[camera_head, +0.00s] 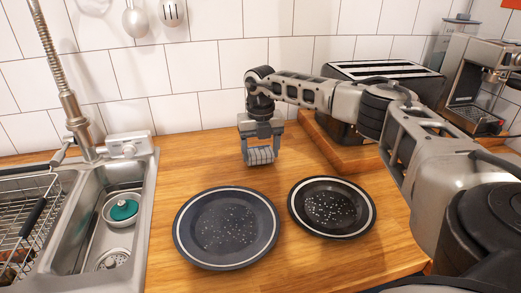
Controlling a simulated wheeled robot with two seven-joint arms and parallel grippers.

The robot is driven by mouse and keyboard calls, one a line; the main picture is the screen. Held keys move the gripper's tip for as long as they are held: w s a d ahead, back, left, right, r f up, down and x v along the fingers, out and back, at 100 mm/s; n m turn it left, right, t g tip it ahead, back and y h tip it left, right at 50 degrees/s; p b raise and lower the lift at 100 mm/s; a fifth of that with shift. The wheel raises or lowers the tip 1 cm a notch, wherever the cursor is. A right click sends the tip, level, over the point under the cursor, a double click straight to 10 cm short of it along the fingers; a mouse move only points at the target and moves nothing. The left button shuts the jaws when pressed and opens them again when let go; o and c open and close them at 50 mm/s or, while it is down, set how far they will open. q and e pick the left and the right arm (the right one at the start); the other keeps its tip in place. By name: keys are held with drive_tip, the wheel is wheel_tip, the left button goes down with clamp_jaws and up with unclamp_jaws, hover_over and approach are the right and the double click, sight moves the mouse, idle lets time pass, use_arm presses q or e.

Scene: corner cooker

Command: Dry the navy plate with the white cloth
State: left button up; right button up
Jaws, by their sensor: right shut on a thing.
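The navy plate (227,228) lies flat on the wooden counter, left of centre. It is dark blue-grey with a pale ring near its rim, and many small light drops dot its middle. My right gripper (260,146) comes in from the right and points down above the counter behind the plates. It is shut on the white cloth (262,156), a small folded piece with grey stripes. The cloth is apart from the navy plate, behind it and a little to the right. My left gripper is out of view.
A smaller black plate (331,207), also with drops, lies close to the right. A steel sink (151,190) with a teal-topped item (124,209) and a wire rack (25,225) are at left. A toaster (385,78) and coffee machine (482,85) stand behind my right arm.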

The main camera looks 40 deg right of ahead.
sight(261, 153)
drive_tip(key=shift+r+p, duration=1.15)
drive_tip(key=shift+r, duration=1.25)
